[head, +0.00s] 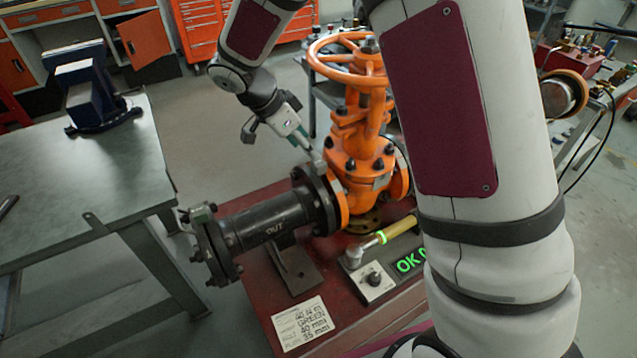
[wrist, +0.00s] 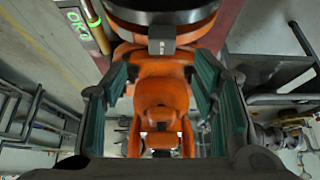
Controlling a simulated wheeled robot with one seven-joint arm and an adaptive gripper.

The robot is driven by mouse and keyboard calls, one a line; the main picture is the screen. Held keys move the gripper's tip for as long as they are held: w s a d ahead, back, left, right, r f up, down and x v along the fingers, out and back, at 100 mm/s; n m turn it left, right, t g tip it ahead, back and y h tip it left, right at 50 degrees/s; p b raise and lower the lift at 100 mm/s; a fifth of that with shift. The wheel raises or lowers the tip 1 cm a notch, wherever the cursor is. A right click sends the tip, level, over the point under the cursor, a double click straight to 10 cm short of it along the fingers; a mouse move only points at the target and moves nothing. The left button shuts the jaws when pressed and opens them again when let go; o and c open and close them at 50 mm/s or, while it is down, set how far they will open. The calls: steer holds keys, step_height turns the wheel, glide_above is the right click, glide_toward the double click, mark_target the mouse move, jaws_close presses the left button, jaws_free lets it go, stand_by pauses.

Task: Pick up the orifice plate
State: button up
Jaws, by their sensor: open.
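The orange gate valve (head: 362,150) stands on the red bench and is joined to a black pipe (head: 265,218) marked "OUT". A small grey tab (head: 318,166) sticks up at the joint between the black flange and the orange flange. It looks like the orifice plate's handle; the plate's disc is hidden between the flanges. In the wrist view the tab (wrist: 162,46) lies near the top middle, in front of the dark flange. My gripper (head: 309,146) is just above the joint. Its green-padded fingers (wrist: 160,82) are open, spread to the left and right, with nothing held.
A yellow-handled tool (head: 395,230) lies by a control box (head: 374,280) showing a green "OK" on the red bench. The orange handwheel (head: 350,60) rises behind my gripper. A steel table with a blue vise (head: 92,92) stands at left, with clear floor between.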

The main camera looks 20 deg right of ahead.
steer(key=shift+a+p+x, duration=0.15)
steer(key=shift+p+x, duration=0.1)
steer(key=shift+x, duration=1.6)
steer(key=shift+a+p+x, duration=0.15)
steer(key=shift+p+x, duration=0.05)
steer(key=shift+x, duration=1.7)
steer(key=shift+f, duration=0.1)
jaws_close()
